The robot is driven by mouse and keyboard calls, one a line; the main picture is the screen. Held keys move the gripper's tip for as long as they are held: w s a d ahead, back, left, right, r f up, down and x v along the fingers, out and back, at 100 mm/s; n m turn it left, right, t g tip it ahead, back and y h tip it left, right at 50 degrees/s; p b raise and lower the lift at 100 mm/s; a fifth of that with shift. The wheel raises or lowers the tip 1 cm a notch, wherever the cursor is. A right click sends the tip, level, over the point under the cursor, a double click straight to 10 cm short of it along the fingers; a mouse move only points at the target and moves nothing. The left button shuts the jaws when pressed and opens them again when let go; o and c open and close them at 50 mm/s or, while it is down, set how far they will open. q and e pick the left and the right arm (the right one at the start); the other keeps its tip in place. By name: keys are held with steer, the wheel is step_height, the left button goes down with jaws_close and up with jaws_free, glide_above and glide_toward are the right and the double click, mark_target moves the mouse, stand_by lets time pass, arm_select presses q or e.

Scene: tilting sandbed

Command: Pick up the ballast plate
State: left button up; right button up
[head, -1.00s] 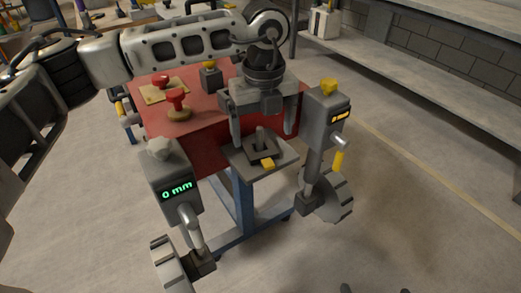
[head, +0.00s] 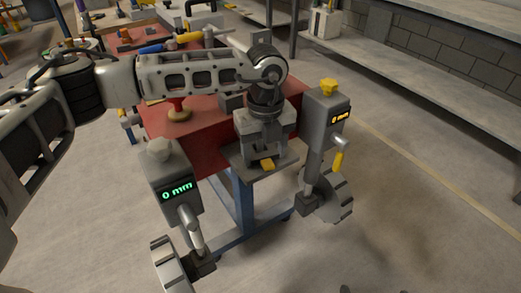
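The ballast plate seems to be the dark grey plate (head: 265,155) on the small grey ledge in front of the red bench, beside a yellow block (head: 267,164). My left gripper (head: 265,151) is down over it, pointing straight down, with its fingers around the middle of the plate. The gripper hides the plate's upright handle and most of its top. I cannot tell whether the fingers press on it. Two dark tips at the bottom edge look like my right gripper (head: 375,290), apart and empty, away from the plate.
A grey post reading 0 mm (head: 177,185) stands left of the ledge (head: 239,161); another grey post with a yellow knob (head: 324,122) stands close on its right. Both carry cranks and grey wheels. The red bench (head: 205,150) behind holds tools. Floor to the right is free.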

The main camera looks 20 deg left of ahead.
arm_select(q)
steer(key=shift+c, duration=0.9)
steer(key=shift+r, duration=0.1)
steer(key=shift+r, duration=0.1)
steer(key=shift+w+r, duration=0.1)
steer(key=shift+r, duration=0.2)
step_height(320, 180, up, 9)
step_height(320, 180, up, 8)
steer(key=r+p, duration=0.1)
steer(key=p, duration=0.5)
glide_above(265, 156)
steer(key=shift+f, duration=0.25)
steer(key=shift+f, duration=0.1)
